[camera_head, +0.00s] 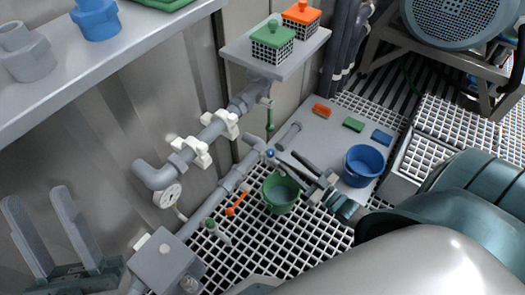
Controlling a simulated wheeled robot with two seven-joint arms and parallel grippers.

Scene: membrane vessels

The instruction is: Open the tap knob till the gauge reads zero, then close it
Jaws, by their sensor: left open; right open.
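A round white gauge (170,196) hangs below the grey pipe elbow at the left wall; its needle is too small to read. My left gripper (42,208) is open and empty at the lower left, far from the knob.
A grey box (166,262) stands between my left gripper and the pipes. An orange-handled part (237,205) lies on the grating. A blue bucket (363,165) stands on a grey plate right of my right gripper. Shelves (72,66) line the wall, with green and orange lidded baskets (272,42).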

